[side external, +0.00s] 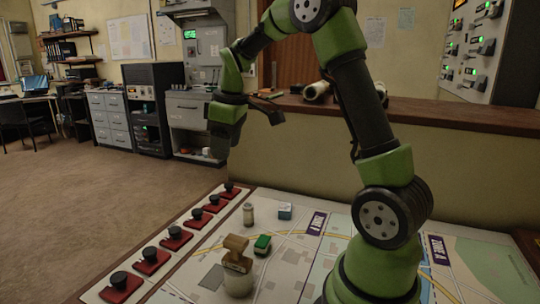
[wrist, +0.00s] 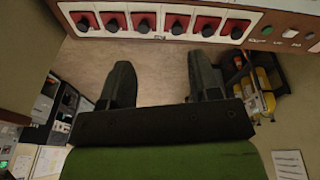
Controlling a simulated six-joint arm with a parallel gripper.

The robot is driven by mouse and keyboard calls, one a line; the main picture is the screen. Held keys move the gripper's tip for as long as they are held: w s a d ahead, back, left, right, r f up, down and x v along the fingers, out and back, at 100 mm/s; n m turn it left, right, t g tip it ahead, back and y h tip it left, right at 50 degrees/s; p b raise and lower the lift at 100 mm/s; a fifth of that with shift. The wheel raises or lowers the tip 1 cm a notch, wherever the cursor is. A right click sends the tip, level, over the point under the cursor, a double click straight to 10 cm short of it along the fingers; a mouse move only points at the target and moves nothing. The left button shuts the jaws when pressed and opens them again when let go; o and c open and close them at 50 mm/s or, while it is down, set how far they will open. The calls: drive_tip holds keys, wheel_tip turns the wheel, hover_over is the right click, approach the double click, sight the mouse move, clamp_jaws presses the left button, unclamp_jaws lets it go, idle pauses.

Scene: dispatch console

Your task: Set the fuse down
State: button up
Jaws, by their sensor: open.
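A small pale cylinder with end caps (side external: 248,213), which looks like the fuse, stands upright on the map-covered console top (side external: 290,262) in the side view. My gripper (side external: 250,122) is high above the console, well clear of the cylinder. In the wrist view my gripper (wrist: 162,75) has its two dark fingers spread apart with nothing between them. The cylinder is not visible in the wrist view.
A row of red-based black knobs (side external: 175,238) lines the console's left edge; the row also shows in the wrist view (wrist: 148,22).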

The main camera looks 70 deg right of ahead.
drive_tip(key=s+a+r+m+t, duration=0.3)
drive_tip(key=s+a+r, duration=0.4)
drive_tip(key=a, duration=0.3)
drive_tip(key=s+a+m+t+y, duration=0.2)
drive_tip(key=s+a, duration=0.4)
drive_tip(key=s, duration=0.4)
drive_tip(key=shift+s+a+f+m, duration=0.25)
drive_tip(key=shift+f+m, duration=0.15)
drive_tip(key=shift+m, duration=0.4)
